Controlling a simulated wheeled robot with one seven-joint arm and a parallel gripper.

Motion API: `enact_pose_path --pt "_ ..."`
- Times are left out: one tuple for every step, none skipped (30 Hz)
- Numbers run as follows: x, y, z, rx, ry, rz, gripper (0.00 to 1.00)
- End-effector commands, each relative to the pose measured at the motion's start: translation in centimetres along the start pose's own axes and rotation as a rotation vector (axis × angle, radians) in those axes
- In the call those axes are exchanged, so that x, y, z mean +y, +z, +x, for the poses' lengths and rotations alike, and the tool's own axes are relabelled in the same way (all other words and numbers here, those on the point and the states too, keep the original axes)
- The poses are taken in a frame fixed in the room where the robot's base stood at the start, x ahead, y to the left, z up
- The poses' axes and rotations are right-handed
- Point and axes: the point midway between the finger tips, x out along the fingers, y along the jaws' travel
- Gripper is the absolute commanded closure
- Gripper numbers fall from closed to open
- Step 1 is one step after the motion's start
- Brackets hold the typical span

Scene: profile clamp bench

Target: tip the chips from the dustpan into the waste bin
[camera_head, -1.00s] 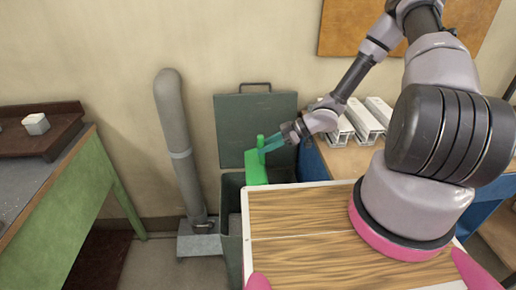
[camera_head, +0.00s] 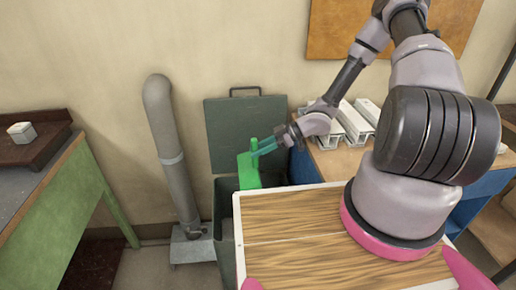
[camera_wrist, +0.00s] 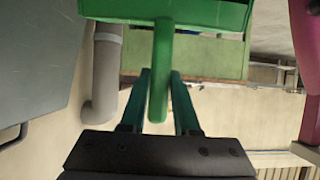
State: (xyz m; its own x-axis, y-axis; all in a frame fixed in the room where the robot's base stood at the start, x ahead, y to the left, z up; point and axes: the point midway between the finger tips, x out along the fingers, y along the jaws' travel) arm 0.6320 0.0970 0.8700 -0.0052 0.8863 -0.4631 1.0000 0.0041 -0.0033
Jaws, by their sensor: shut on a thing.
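The green dustpan (camera_head: 248,172) is held over the open top of the waste bin (camera_head: 226,222), its pan hanging steeply tilted. My gripper (camera_head: 263,149) is shut on the dustpan's handle, which stands between the two teal fingers in the wrist view (camera_wrist: 160,85). The wrist view also shows part of the green pan (camera_wrist: 185,11) at the top edge. The bin is dark green-grey, with its lid (camera_head: 235,115) raised upright against the wall. No chips can be made out in either view, and the bin's inside is mostly hidden.
A grey duct pipe (camera_head: 172,150) stands left of the bin. A green bench (camera_head: 62,200) is at far left. A wooden bench (camera_head: 345,160) with white profiles (camera_head: 352,124) stands at right. My own wood-topped base lies close in front of the bin.

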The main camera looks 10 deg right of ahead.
Motion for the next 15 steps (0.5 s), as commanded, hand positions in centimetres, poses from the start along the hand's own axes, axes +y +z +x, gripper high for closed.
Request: enact_pose_path --pt "0.1 -0.8 -0.3 0.001 0.001 -0.007 1.00" --pt "0.1 -1.2 -0.6 0.001 0.001 -0.007 1.00" --pt "0.1 -1.6 -0.8 0.001 0.001 -0.007 1.00" --pt "0.1 -1.9 -0.9 0.001 0.001 -0.006 1.00" --pt "0.1 -1.9 -0.9 0.001 0.001 -0.005 1.00" --pt "0.0 -1.5 -0.7 0.002 0.000 -0.003 1.00" --pt "0.0 -1.1 -0.5 0.003 -0.001 -0.001 1.00" --pt "0.0 -0.7 -0.2 0.003 -0.001 0.000 1.00" --pt "0.0 -0.2 0.0 0.003 -0.001 -0.001 1.00" --pt "0.0 -0.1 0.1 0.003 0.000 -0.002 1.00" --pt "0.1 -0.2 0.0 0.002 0.001 -0.004 1.00" --pt "0.1 -0.7 -0.3 0.002 0.001 -0.006 1.00" --pt "0.1 -1.1 -0.5 0.002 0.002 -0.008 1.00" --pt "0.1 -1.5 -0.7 0.002 0.001 -0.007 1.00" --pt "0.1 -1.8 -0.9 0.001 0.001 -0.006 1.00"
